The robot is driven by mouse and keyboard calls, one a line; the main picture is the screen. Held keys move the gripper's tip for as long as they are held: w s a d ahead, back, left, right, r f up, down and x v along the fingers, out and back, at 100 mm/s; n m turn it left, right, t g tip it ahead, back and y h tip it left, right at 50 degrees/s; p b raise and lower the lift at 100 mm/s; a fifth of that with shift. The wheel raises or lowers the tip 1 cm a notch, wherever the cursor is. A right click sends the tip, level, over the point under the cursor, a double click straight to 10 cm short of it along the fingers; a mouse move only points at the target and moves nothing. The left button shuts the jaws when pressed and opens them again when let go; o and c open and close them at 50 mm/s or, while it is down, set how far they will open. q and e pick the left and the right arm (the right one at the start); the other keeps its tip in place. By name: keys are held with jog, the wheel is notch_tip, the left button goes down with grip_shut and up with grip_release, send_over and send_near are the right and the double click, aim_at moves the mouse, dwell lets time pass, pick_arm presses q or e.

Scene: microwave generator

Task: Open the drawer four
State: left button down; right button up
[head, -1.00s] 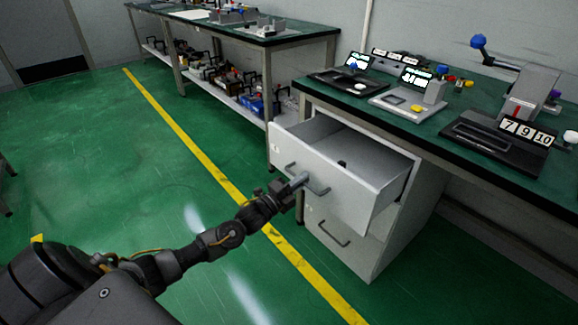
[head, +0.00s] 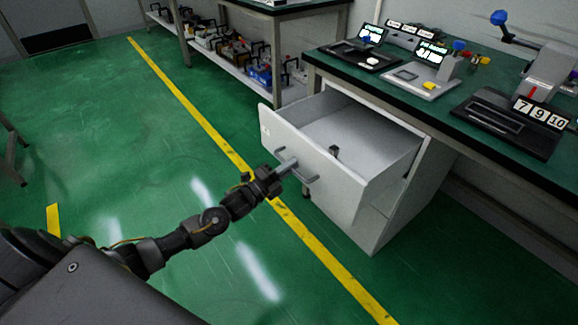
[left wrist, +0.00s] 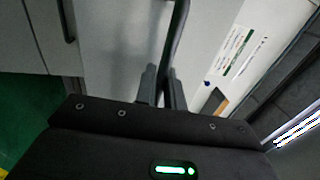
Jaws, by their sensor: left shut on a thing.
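The white drawer (head: 318,165) is pulled well out of the cabinet under the green-topped bench, and its open top shows the inside. My left gripper (head: 287,167) is shut on the grey bar handle (head: 308,176) on the drawer front. In the left wrist view, the fingers (left wrist: 162,88) close around the handle bar (left wrist: 176,38). A label with green and red marks (left wrist: 232,50) shows there to the right. My right gripper is not seen.
The cabinet body (head: 392,212) stands beneath the bench (head: 462,128), which carries devices with displays and a number block (head: 541,112). A shelf of tools (head: 225,45) is behind. Green floor with a yellow line (head: 190,107) is open to the left.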

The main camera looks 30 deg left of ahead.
pick_arm(q)
jog(key=c, duration=1.6)
grip_release()
jog(key=shift+v, duration=5.4)
